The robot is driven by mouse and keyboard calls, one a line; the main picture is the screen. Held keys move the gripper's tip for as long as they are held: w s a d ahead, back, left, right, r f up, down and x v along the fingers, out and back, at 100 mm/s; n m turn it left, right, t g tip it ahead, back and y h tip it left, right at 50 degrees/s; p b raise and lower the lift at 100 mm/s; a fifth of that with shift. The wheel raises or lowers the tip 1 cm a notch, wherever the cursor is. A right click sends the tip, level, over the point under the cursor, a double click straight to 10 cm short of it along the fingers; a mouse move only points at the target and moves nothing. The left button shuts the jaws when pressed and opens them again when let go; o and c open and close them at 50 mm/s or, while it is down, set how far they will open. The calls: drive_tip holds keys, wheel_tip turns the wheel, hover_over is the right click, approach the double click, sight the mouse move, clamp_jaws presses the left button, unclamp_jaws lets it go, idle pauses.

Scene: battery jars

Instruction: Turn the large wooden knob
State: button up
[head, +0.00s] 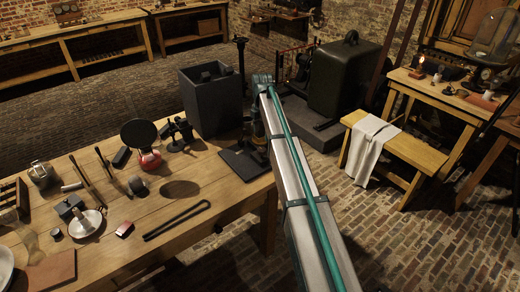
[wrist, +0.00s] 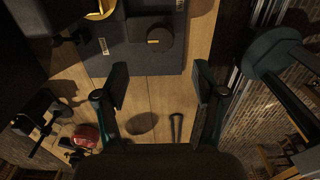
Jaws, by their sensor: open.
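In the wrist view, a round dark brown knob (wrist: 160,38) with a small yellow mark sits on a dark flat board (wrist: 125,62) on the table. I cannot tell for sure that it is wood. My gripper (wrist: 160,83) is open and empty. Its two fingers stand apart, with the knob beyond their tips, near the top of the picture, and nothing touches it. In the head view, the dark board (head: 243,165) lies at the table's right end, beside my arm. The knob cannot be made out there, and my arm hides part of that area.
A tall dark open box (head: 211,103) stands behind the board. A red-based lamp with a dark disc (head: 146,150), a long dark tong-like tool (head: 177,220) and several small items lie on the wooden table (head: 215,200). A bench with a white cloth (head: 368,147) stands right.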

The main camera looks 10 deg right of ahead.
sight(262, 149)
wheel_tip(262, 149, down, 9)
drive_tip(key=shift+p, duration=1.15)
drive_tip(key=c, duration=1.1)
